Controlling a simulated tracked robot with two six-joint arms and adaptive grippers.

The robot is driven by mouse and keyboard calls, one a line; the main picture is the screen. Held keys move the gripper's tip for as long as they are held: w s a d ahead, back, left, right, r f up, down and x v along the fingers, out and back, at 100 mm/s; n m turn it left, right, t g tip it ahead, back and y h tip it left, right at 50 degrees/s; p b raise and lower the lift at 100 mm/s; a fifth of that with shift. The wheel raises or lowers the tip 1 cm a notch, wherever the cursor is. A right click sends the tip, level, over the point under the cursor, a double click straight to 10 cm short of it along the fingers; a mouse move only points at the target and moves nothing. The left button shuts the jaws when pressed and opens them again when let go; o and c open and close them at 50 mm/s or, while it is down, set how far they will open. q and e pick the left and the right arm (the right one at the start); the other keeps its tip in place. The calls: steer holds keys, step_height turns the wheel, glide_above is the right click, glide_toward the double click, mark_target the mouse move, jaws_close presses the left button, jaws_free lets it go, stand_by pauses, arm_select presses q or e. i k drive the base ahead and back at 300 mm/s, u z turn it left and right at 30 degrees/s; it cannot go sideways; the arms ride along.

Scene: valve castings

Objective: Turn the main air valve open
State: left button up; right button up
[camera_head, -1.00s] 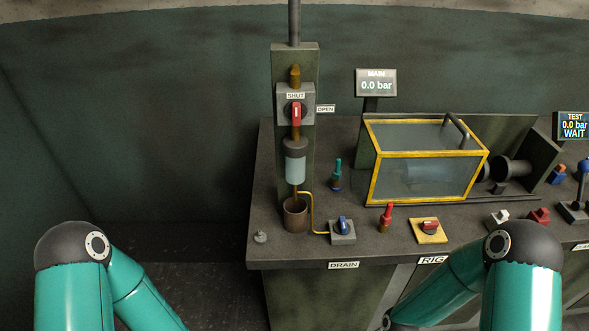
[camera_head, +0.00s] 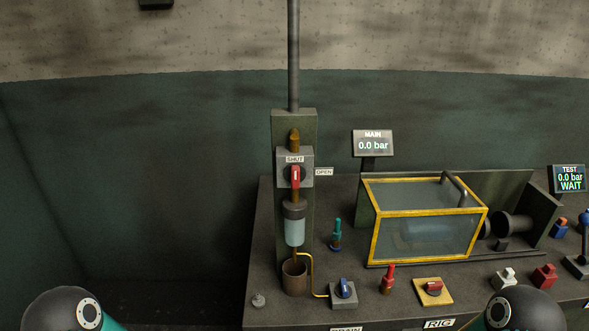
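The main air valve (camera_head: 295,176) is a red handle on a grey plate, mounted on the upright green post. The handle stands upright, in line with the SHUT label (camera_head: 294,159) above it. The OPEN label (camera_head: 324,171) is to the right of the plate. The MAIN display (camera_head: 373,144) reads 0.0 bar. Only the dark joints of my arms show at the bottom left and bottom right. Neither gripper is in the picture, and nothing of mine touches the valve.
Below the valve are a clear filter bowl (camera_head: 294,231), a brown cup (camera_head: 294,278) and a drain valve with a blue handle (camera_head: 343,290). A yellow-framed clear guard box (camera_head: 425,222) stands to the right. The TEST display (camera_head: 569,179) reads 0.0 bar, WAIT. The space left of the bench is open.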

mark_target(294, 174)
steer(key=z, duration=1.3)
steer(key=k, duration=0.95)
steer(key=u, duration=1.2)
steer(key=i, duration=1)
steer(key=u, duration=0.1)
